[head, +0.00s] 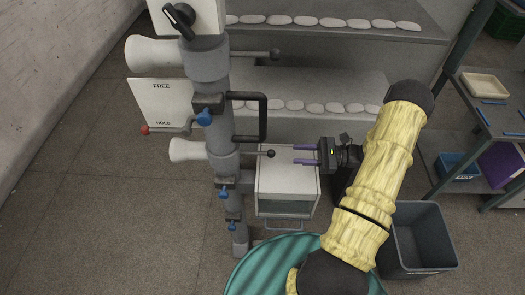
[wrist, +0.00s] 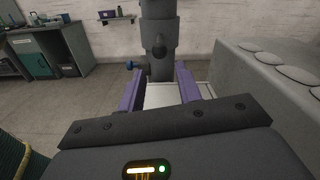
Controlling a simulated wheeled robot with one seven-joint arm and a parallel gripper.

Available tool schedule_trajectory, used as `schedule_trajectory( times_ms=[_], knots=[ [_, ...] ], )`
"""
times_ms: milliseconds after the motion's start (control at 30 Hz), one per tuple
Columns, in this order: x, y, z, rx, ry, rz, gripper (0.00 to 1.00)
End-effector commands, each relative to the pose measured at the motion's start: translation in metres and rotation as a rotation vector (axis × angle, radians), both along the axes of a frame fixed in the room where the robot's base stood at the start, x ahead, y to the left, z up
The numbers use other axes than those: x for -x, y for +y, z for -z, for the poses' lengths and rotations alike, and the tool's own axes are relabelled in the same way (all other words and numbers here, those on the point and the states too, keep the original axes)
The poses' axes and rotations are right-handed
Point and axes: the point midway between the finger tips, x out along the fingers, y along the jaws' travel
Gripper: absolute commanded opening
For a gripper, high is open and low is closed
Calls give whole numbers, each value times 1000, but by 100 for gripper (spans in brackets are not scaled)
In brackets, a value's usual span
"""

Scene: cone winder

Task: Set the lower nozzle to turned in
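A grey column (head: 218,110) carries two pale flared horns, which look like the nozzles. The lower horn (head: 188,150) points left, and a thin rod with a black ball end (head: 271,154) extends right from the column at its height. My gripper (head: 296,154) is open and empty, with purple fingers pointing left toward the ball. The ball is just beyond the fingertips, apart from them.
The upper horn (head: 155,53) has a similar rod. A black loop handle (head: 262,117), blue knobs (head: 204,118) and a FREE/HOLD plate (head: 162,104) with a red-tipped lever are nearby. A white box (head: 287,178) stands below my gripper. A grey bin (head: 422,238) is at right.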

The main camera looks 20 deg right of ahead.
Motion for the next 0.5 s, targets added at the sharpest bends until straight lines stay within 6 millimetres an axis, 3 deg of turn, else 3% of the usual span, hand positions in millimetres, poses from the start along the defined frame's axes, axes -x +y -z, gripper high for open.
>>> schedule_trajectory(
  times_ms=[500],
  knots=[
    [-28,89,-2,0,1,-4,34]
  ],
)
